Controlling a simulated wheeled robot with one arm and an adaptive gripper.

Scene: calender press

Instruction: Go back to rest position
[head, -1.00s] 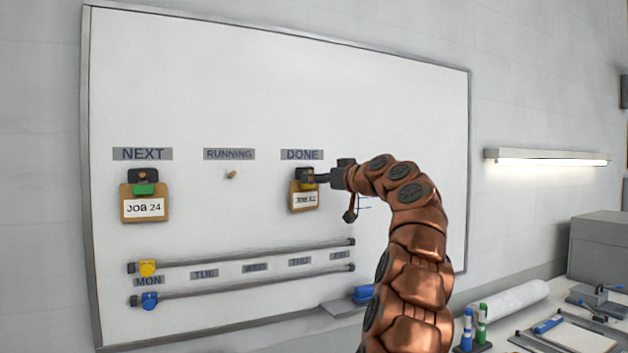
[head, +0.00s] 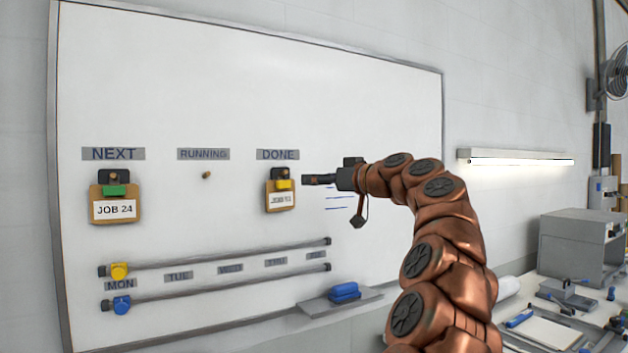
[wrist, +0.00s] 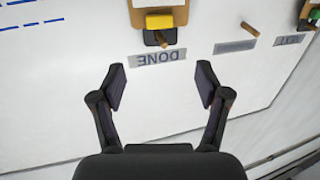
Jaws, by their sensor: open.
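My gripper (head: 318,180) is held out level in front of the whiteboard (head: 250,90), to the right of the job card (head: 281,200) under the DONE label (head: 278,154). In the wrist view my gripper (wrist: 162,88) has its two fingers spread, with nothing between them. The card with its yellow clip (wrist: 160,21) hangs on the board beyond the fingertips and apart from them. The wrist picture is turned, so the DONE label (wrist: 158,58) reads upside down.
The JOB 24 card (head: 115,208) hangs under NEXT; the peg (head: 207,175) under RUNNING is bare. Two rails (head: 220,254) carry yellow and blue sliders. A ledge (head: 340,301) holds a blue eraser. A bench with a grey box (head: 582,245) is at right.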

